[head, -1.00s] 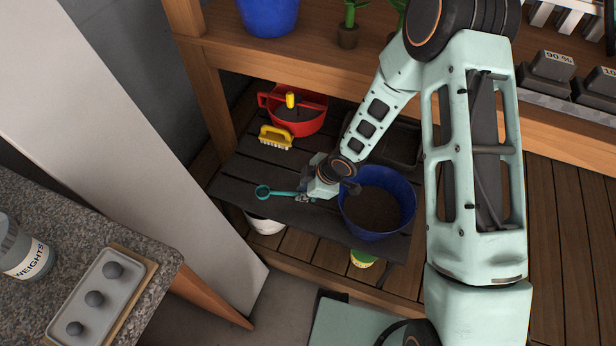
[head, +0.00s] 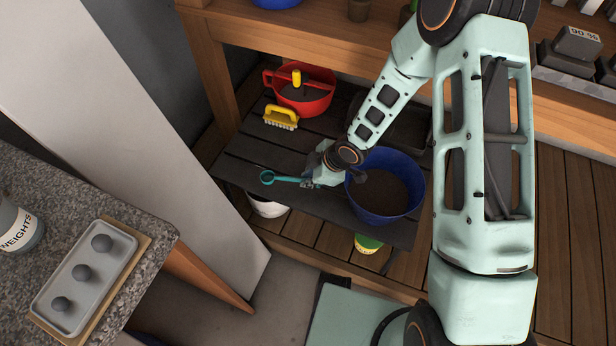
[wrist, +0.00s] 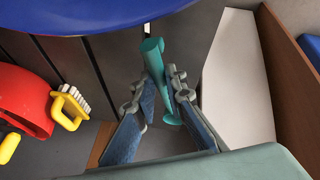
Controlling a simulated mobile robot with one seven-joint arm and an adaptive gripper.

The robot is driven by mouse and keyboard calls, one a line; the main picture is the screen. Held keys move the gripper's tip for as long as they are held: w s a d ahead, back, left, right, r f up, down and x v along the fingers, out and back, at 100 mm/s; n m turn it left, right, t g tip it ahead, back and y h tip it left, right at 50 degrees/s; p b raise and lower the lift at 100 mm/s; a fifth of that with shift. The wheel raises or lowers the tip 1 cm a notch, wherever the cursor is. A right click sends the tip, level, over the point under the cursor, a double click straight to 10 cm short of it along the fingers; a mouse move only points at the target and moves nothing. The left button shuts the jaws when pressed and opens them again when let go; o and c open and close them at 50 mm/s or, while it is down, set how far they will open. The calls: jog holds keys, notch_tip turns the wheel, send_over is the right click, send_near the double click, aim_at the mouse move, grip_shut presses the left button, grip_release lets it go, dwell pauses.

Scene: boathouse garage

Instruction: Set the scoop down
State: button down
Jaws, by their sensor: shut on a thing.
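The teal scoop (head: 285,179) lies roughly level over the dark slatted lower shelf (head: 245,170), left of the blue tub of soil (head: 376,212). Its round end points left in the head view. My gripper (head: 312,183) is shut on the scoop's other end. In the wrist view the scoop (wrist: 154,58) passes between the two fingers of my gripper (wrist: 161,88), and the slats show close behind it. I cannot tell whether the scoop touches the shelf.
A red pot (head: 318,104) and a yellow brush (head: 281,118) stand farther back on the shelf. A white bucket (head: 268,208) and a yellow-green container (head: 367,243) sit below. The shelf left of the scoop is bare. A wooden post (head: 208,70) bounds it.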

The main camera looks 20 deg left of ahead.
jog(key=shift+f+b, duration=0.35)
jog(key=shift+f, duration=0.45)
jog(key=shift+f, duration=0.15)
jog(key=shift+f+b, duration=0.6)
jog(key=shift+b, duration=0.15)
jog(key=shift+f, duration=0.3)
jog(key=c, duration=1.9)
grip_release()
jog(key=c, duration=0.4)
